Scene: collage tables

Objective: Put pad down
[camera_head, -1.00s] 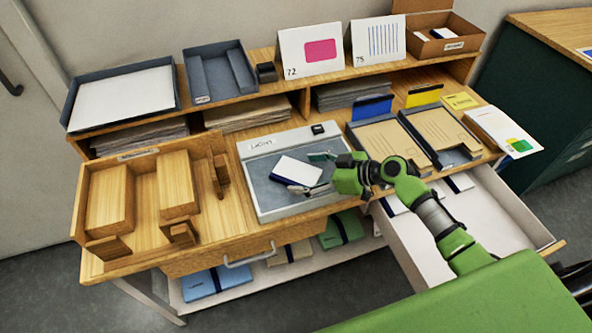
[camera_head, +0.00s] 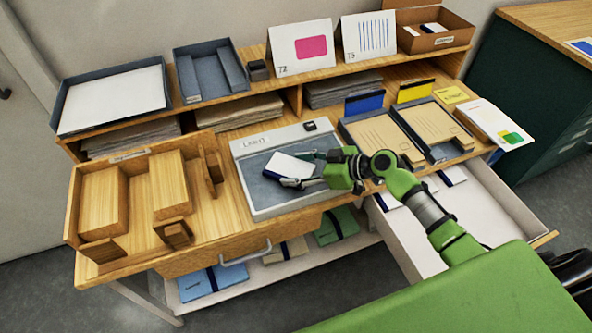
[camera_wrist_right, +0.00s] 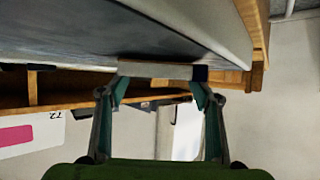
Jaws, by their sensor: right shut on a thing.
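The pad (camera_head: 288,166) is white on top with a dark navy edge. My right gripper (camera_head: 302,181) is shut on it, over the grey panel of the pale-framed tray (camera_head: 262,203) in the middle of the desk. In the right wrist view the pad (camera_wrist_right: 155,70) shows edge-on between the fingertips (camera_wrist_right: 160,84), close to the grey surface. I cannot tell whether it touches that surface. My left gripper is not in view.
A wooden tray with blocks (camera_head: 215,215) stands left of the grey tray. Folder trays (camera_head: 385,140) stand to its right. An open drawer (camera_head: 490,215) is at the front right. A shelf with cards (camera_head: 300,45) runs along the back. Bare grey panel surrounds the pad.

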